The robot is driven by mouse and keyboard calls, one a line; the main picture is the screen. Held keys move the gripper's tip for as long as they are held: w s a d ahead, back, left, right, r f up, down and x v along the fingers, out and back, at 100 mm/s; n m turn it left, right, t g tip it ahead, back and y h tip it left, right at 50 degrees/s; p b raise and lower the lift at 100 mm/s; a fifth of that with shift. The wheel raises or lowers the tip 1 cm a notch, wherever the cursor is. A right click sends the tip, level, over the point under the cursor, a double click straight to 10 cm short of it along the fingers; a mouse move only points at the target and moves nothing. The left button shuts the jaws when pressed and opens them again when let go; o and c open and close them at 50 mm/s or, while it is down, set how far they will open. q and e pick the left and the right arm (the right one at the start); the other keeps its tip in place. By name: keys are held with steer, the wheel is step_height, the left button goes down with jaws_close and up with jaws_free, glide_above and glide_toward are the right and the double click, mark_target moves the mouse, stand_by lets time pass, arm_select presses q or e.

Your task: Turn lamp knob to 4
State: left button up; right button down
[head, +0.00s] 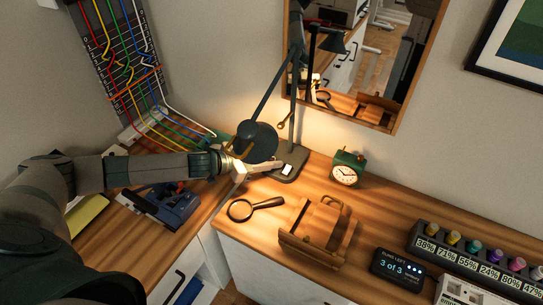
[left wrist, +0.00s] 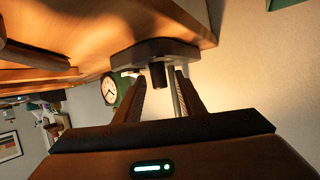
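The desk lamp (head: 271,92) stands at the back of the wooden desk, its round dark shade (head: 257,142) hanging over my left gripper. Its dark base (head: 292,172) has a small bright white patch on top. My left gripper (head: 268,166) reaches in from the left beside this base. In the left wrist view the lamp base (left wrist: 150,50) is ahead, with a short dark cylindrical knob (left wrist: 157,75) on it. The knob appears between the two open fingertips (left wrist: 155,88); contact cannot be told. The knob's setting is not readable. My right gripper is out of view.
A green clock (head: 347,169) stands right of the lamp. A magnifying glass (head: 254,208) and a wooden caddy (head: 318,232) lie in front. A blue device (head: 170,204) sits under my left arm, and a cabled panel (head: 118,50) is behind.

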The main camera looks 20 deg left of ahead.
arm_select(q)
steer(key=shift+w+d+f, duration=0.15)
steer(key=shift+w+d, duration=0.1)
steer(key=shift+w, duration=0.1)
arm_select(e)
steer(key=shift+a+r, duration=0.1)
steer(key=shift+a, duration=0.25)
arm_select(q)
jaws_close()
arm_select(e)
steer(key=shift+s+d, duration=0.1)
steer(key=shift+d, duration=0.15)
